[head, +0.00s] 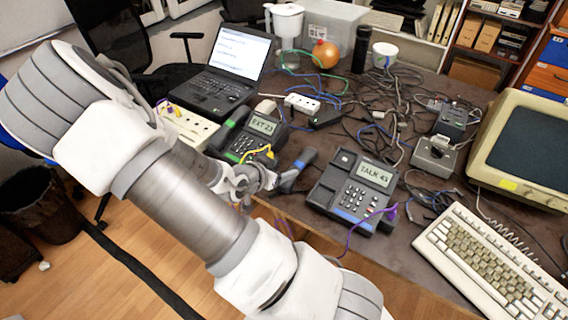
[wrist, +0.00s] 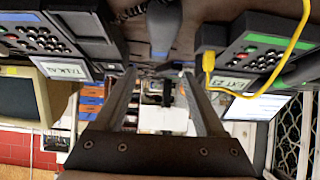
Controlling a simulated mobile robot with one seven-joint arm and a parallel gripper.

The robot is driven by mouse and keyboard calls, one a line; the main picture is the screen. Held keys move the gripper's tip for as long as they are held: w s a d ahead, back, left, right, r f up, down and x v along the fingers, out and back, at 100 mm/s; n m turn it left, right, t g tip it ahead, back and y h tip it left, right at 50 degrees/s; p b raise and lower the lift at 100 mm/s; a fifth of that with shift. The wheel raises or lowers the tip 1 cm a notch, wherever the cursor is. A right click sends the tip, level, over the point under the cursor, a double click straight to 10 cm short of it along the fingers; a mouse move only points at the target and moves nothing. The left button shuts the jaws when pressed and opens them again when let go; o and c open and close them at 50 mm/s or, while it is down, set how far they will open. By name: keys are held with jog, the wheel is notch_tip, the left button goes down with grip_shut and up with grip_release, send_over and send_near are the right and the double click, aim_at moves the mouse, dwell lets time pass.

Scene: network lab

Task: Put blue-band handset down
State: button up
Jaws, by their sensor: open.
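The blue-band handset (head: 305,159) lies between the two desk phones, near the table's front edge. In the wrist view its dark body and blue band (wrist: 160,50) show just beyond the fingertips, between the phones. My gripper (head: 274,180) is open beside the handset's near end; its fingers (wrist: 160,72) are spread with nothing visibly clamped. I cannot tell whether they touch the handset. The blue-striped phone (head: 352,188) reads TALK 43, and its cradle (head: 335,172) looks empty. The green-striped phone (head: 248,138) reads EXT 23 and has its handset (head: 229,127) on it.
A yellow cable (head: 262,152) runs by the green-striped phone, a purple one (head: 372,216) by the blue-striped phone. A keyboard (head: 490,258) and monitor (head: 525,150) stand right. A laptop (head: 226,72), power strip (head: 190,124) and tangled cables (head: 395,105) crowd the table behind.

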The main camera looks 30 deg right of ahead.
jog(key=w+a+r+n+y, duration=0.1)
jog(key=a+r+y, duration=0.15)
jog(key=a, duration=0.25)
jog(key=a+r+n+t+y, duration=0.1)
jog(key=a+y, duration=0.2)
jog(key=a, duration=0.2)
jog(key=w+a+r+n+y, duration=0.1)
jog(key=a+r+y, duration=0.15)
jog(key=a, duration=0.25)
jog(key=s+a+r+n+y, duration=0.4)
jog(key=a+r+n, duration=0.1)
jog(key=r, duration=0.5)
jog(key=s+d+r+n+h, duration=0.1)
jog(key=s+r+n, duration=0.4)
jog(key=s+r, duration=0.5)
jog(key=s+d, duration=0.1)
jog(key=s, duration=0.2)
jog(key=shift+s+h, duration=0.35)
jog(key=shift+h, duration=0.05)
